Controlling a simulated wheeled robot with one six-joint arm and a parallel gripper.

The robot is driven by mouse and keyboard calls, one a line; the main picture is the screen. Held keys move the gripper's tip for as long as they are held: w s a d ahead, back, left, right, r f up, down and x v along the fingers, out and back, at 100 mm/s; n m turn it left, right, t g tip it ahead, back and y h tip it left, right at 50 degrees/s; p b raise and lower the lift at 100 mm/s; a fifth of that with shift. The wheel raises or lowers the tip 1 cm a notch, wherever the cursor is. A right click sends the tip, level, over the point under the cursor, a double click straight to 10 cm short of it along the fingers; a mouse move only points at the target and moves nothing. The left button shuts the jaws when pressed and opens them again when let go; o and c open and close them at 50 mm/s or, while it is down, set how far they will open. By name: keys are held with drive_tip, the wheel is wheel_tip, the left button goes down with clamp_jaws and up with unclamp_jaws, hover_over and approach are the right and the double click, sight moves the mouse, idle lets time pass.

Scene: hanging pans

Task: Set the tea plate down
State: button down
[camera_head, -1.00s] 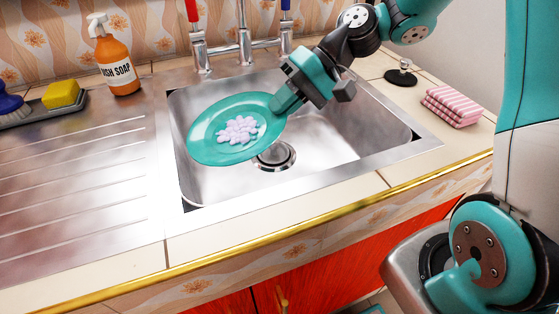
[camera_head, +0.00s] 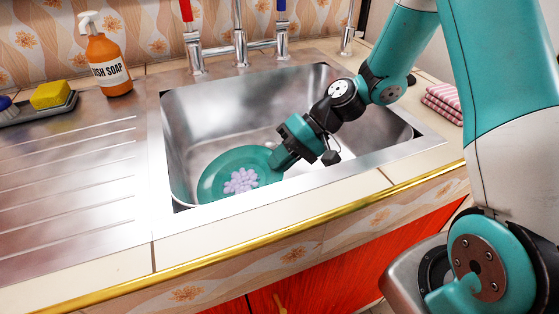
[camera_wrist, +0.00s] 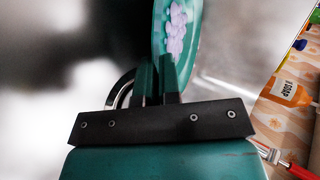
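The tea plate (camera_head: 213,180) is teal with a pale lilac flower pattern in its middle. It is inside the steel sink (camera_head: 178,128), low in the left front part of the basin, and looks slightly tilted. I cannot tell whether its underside touches the sink floor. My gripper (camera_head: 278,160) is shut on the plate's right rim. In the wrist view my gripper (camera_wrist: 157,78) has its two fingers close together at the edge of the plate (camera_wrist: 160,40). The drain is mostly hidden by the plate and gripper.
An orange dish soap bottle (camera_head: 105,62) and a yellow sponge (camera_head: 52,94) on a tray stand at the left. The tap (camera_head: 240,45) rises behind the sink. A folded striped cloth (camera_head: 444,100) lies at the right. The ribbed drainboard (camera_head: 75,180) is clear.

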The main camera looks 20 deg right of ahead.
drive_tip(key=c, duration=1.3)
unclamp_jaws()
drive_tip(key=shift+c, duration=0.2)
drive_tip(key=p+v, duration=0.2)
drive_tip(key=v, duration=1)
drive_tip(key=s+a+r+n+h, duration=0.2)
drive_tip(key=s+a+r, duration=0.1)
drive_tip(key=s, duration=0.3)
drive_tip(key=s+a+r+n+h, duration=0.2)
drive_tip(key=s+a+r, duration=0.1)
drive_tip(key=s+a, duration=0.2)
drive_tip(key=s+a+r+n+h, duration=0.2)
drive_tip(key=s+a+r+n, duration=0.1)
drive_tip(key=s, duration=0.4)
drive_tip(key=shift+s+a+r, duration=0.2)
drive_tip(key=shift+a+r, duration=0.2)
drive_tip(key=shift+a, duration=0.4)
